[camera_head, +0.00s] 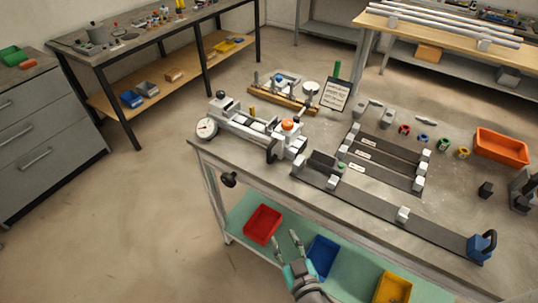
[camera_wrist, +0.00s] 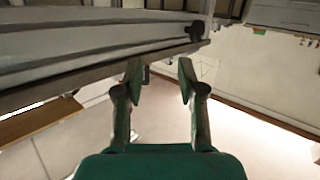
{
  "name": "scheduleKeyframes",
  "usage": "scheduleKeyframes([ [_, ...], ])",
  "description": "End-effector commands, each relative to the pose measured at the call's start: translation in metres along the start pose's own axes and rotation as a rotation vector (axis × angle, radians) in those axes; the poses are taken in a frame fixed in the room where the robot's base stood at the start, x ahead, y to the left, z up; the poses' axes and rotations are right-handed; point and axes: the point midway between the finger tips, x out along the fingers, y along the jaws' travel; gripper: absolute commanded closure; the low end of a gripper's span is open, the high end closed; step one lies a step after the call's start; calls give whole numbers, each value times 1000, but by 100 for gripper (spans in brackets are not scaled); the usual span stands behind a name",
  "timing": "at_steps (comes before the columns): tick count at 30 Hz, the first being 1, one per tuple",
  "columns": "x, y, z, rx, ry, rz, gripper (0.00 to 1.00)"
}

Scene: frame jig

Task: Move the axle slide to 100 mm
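I cannot tell for sure which part is the axle slide. A long dark rail (camera_head: 372,202) along the bench's front carries a dark block (camera_head: 322,161) near its left end, pale blocks and a blue clamp (camera_head: 482,246) at its right end. Left of it is a pale fixture (camera_head: 243,128) with a round dial (camera_head: 207,128), an orange knob (camera_head: 290,125) and a black handwheel (camera_head: 272,150). No scale reading is legible. My gripper (camera_head: 287,237) is open and empty, low in front of the bench and apart from these parts. Its spread fingers (camera_wrist: 160,76) show in the wrist view.
The grey workbench (camera_head: 450,205) has a lower shelf with red (camera_head: 263,224), blue (camera_head: 322,256) and yellow (camera_head: 393,288) bins near my gripper. A black knob (camera_head: 229,180) juts from its front. An orange tray (camera_head: 502,146) is at right. The floor at left is clear.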

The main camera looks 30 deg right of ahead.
Motion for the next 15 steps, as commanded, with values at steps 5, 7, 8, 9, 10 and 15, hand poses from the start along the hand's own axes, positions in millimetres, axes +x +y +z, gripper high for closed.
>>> scheduleKeyframes([
  [5, 48, 1, -42, 39, 69, 107, 61],
  [7, 63, 2, -60, 59, 99, 152, 61],
  [8, 68, 3, -67, 69, 112, 170, 61],
  [9, 75, 4, -76, 82, 127, 194, 61],
  [10, 80, 4, -83, 91, 140, 210, 61],
  [15, 94, 7, -110, 132, 189, 276, 61],
])
